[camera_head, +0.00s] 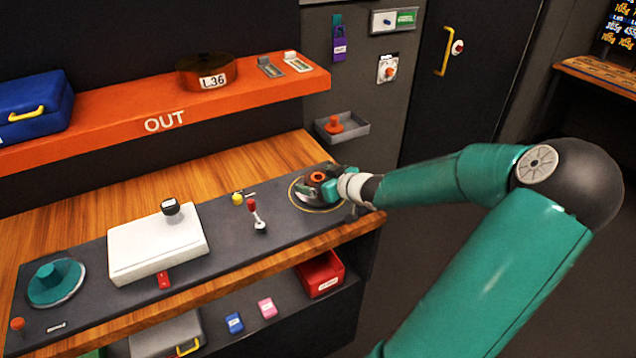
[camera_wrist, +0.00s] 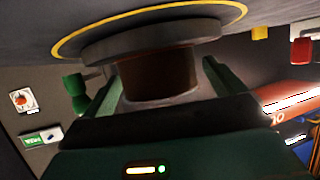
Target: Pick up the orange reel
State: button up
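The orange reel (camera_head: 318,177) stands on the dark panel at its right end, inside a yellow ring. In the wrist view its brown-orange hub (camera_wrist: 160,72) and broad grey flange (camera_wrist: 150,40) show, with the ring beyond the flange. My gripper (camera_head: 325,187) is low at the reel, coming in from the right. In the wrist view its two green fingers (camera_wrist: 162,85) stand on either side of the hub, with a narrow gap visible at the right finger. Firm contact on the hub does not show.
A white box (camera_head: 157,246), a red-knobbed lever (camera_head: 256,217) and a teal knob (camera_head: 56,283) are on the panel to the left. A wall tray (camera_head: 355,130) with an orange piece is behind. The orange shelf (camera_head: 110,125) overhangs the back, bearing a blue case (camera_head: 35,105) and L36 tin (camera_head: 206,72).

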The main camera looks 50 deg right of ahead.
jog(key=c, duration=0.9)
jog(key=shift+r, duration=0.8)
jog(key=shift+s+a+r, duration=1.6)
jog(key=shift+a+r, duration=0.1)
jog(key=shift+r, duration=0.2)
jog(key=shift+s+a+r, duration=1.55)
jog(key=shift+a+r, duration=0.2)
jog(key=shift+r, duration=0.15)
jog(key=shift+s+a+r, duration=1.6)
jog(key=shift+a+r, duration=0.1)
jog(key=shift+r, duration=0.2)
